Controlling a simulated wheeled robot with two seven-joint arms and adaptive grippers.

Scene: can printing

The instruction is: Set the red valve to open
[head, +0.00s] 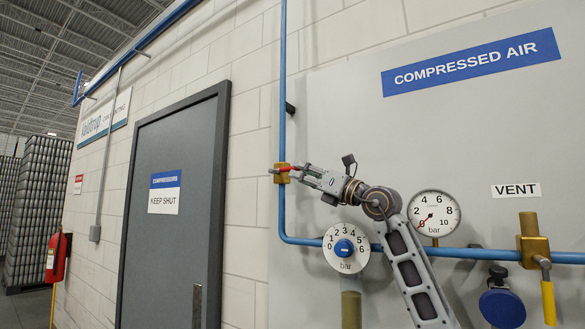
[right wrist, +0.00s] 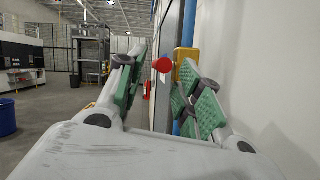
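The red valve has a brass body (head: 281,173) on the vertical blue pipe (head: 283,110). Its red handle (head: 292,168) lies roughly level, across the pipe, and points toward my right gripper (head: 299,174). In the right wrist view the round red handle end (right wrist: 162,65) shows between the two green-padded fingers of the right gripper (right wrist: 160,92), with the brass body (right wrist: 187,62) behind the right finger. The fingers are spread, with gaps visible beside the handle end. Contact with the handle cannot be told. My left gripper is not in view.
A yellow-handled valve (head: 548,301) is under the VENT sign (head: 516,190). A grey door (head: 175,220) and fire extinguisher (head: 56,258) are left.

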